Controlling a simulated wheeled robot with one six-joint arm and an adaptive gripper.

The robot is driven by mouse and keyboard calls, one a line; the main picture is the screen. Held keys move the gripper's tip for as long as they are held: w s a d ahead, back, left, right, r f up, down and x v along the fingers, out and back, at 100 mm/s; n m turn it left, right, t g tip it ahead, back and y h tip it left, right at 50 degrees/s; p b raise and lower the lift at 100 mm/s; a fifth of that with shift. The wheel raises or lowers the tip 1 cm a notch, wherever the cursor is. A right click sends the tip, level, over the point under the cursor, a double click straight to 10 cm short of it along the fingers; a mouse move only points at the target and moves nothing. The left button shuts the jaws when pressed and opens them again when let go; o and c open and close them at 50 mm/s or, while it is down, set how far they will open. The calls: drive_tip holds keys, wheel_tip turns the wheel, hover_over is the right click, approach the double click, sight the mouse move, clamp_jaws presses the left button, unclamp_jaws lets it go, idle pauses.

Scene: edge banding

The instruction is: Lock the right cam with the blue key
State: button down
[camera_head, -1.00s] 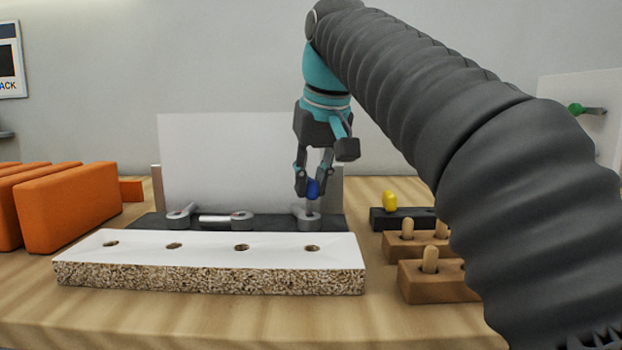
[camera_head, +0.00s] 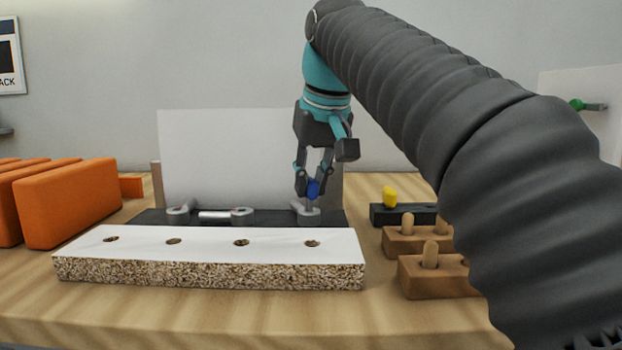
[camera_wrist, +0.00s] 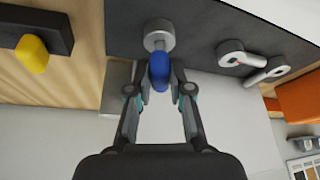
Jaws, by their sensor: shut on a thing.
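The blue key (camera_head: 313,188) is between the fingertips of my gripper (camera_head: 313,186), which is shut on its handle. The key stands upright over the right cam (camera_head: 307,213), a round grey metal piece on the dark base strip. In the wrist view the blue handle (camera_wrist: 159,71) sits between my fingertips (camera_wrist: 159,88), just in front of the round cam (camera_wrist: 159,36). The key's tip appears to meet the cam, but how deep it sits is hidden. A left cam (camera_head: 181,211) and another cam (camera_head: 242,215) with a metal rod lie further left.
A white-topped chipboard (camera_head: 208,243) with several holes lies in front. A white panel (camera_head: 230,150) stands behind. A yellow-handled key (camera_head: 390,196) in a dark holder and wooden blocks with pegs (camera_head: 430,280) are at right. Orange blocks (camera_head: 70,205) stand at left.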

drive_tip(key=shift+f+b, duration=0.35)
drive_tip(key=shift+f, duration=0.2)
idle(0.8)
drive_tip(key=shift+a+m+h+p, duration=0.1)
drive_tip(key=shift+m+h+p, duration=0.4)
drive_tip(key=shift+m, duration=0.7)
drive_tip(key=shift+a+m+h+p, duration=0.1)
drive_tip(key=shift+m+h+p, duration=0.4)
drive_tip(key=shift+m, duration=0.7)
drive_tip(key=shift+r+p, duration=1.1)
drive_tip(key=shift+p, duration=0.2)
drive_tip(key=shift+r, duration=1.9)
